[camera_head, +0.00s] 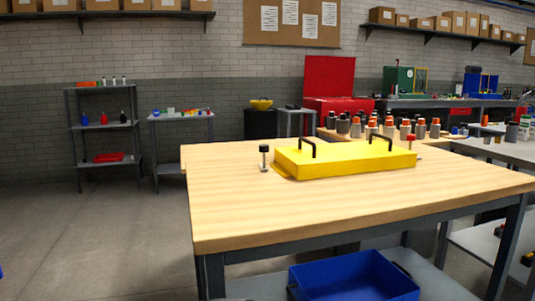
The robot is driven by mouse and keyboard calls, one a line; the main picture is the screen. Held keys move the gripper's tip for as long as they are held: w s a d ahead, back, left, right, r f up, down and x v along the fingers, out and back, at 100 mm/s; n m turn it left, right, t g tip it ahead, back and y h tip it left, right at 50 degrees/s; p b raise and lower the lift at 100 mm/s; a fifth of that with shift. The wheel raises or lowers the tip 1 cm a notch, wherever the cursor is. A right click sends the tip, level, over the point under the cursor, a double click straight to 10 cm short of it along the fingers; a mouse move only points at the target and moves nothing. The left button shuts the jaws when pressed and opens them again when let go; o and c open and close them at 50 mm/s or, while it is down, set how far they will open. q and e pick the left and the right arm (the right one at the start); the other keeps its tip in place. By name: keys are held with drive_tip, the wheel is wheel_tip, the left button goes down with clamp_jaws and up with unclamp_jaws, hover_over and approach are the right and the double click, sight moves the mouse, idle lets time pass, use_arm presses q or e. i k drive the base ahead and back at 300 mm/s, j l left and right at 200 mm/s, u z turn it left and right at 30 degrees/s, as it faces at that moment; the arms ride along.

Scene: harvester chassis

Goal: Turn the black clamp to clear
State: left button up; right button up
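A black clamp (264,150) with a dark knob on a pale stem stands upright on the wooden table (350,215), just left of a yellow box-like cover (345,161). The cover has two black handles on top. A similar small piece with a red top (411,139) shows at the cover's right end, partly hidden behind it. Neither of my grippers is in view.
A blue bin (354,276) sits on the lower shelf under the table. Several bottles (385,128) stand on a bench behind. A grey shelf rack (103,137) stands by the wall.

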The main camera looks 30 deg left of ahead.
sight(263, 148)
drive_tip(key=k+j, duration=0.1)
drive_tip(key=j, duration=0.65)
drive_tip(key=k+j, duration=0.15)
drive_tip(key=j, duration=0.25)
drive_tip(key=k+j, duration=0.1)
drive_tip(key=j, duration=0.25)
